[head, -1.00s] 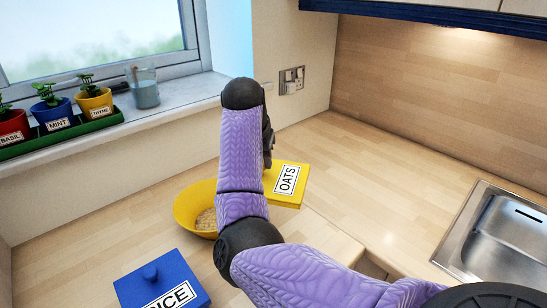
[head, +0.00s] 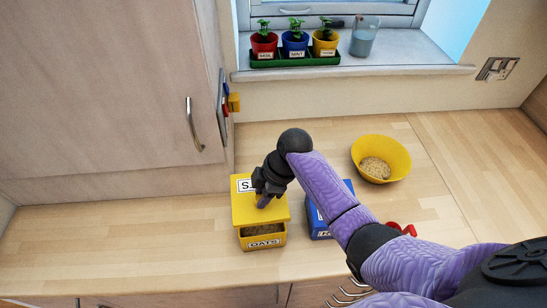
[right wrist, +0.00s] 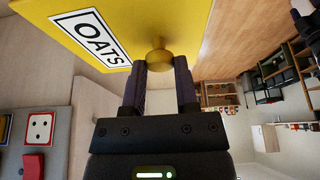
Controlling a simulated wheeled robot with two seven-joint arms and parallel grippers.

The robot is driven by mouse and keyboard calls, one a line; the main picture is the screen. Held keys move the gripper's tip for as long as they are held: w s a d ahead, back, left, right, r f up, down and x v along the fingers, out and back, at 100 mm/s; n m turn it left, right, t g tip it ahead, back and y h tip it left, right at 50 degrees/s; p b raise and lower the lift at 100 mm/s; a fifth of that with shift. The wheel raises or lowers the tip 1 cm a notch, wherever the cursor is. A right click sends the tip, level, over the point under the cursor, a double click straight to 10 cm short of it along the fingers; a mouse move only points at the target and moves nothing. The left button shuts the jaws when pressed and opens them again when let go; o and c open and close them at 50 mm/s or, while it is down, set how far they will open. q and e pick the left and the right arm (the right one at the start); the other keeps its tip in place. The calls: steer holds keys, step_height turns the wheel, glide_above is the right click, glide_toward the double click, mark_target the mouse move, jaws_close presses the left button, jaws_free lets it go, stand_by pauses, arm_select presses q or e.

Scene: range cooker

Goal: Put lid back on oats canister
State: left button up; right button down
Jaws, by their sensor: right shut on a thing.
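The yellow oats lid (head: 243,211), with a white label, is held over the oats canister (head: 281,240), a yellow box labelled OATS. Oats show in the canister's opening below the lid's front edge. I cannot tell whether lid and canister touch. My right gripper (head: 265,193) is shut on the lid's knob, which is partly hidden in the head view. In the right wrist view my fingers (right wrist: 160,72) are on either side of the round yellow knob (right wrist: 158,57), with the lid (right wrist: 150,18) beyond, its OATS label visible. My left gripper is not in view.
A blue canister (head: 319,228) stands just right of the oats canister, partly behind my arm. A yellow bowl of oats (head: 394,146) sits further right, a red object (head: 402,229) nearer. A tall cupboard (head: 110,90) stands at left. The counter (head: 110,225) left of the canister is clear.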

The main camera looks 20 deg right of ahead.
mark_target(264, 210)
steer(key=shift+s+a, duration=0.15)
steer(key=shift+a, duration=0.05)
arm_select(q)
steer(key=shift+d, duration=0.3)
arm_select(e)
steer(key=shift+d, duration=0.15)
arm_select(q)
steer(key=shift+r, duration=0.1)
arm_select(e)
steer(key=shift+r+p, duration=0.1)
steer(key=shift+p, duration=0.2)
arm_select(q)
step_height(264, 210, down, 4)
steer(key=b, duration=0.4)
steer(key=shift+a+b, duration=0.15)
steer(key=shift+b, duration=0.25)
arm_select(e)
step_height(264, 210, down, 6)
steer(key=shift+f, duration=0.25)
steer(key=shift+f, duration=0.1)
steer(key=shift+f, duration=0.35)
stand_by(0.6)
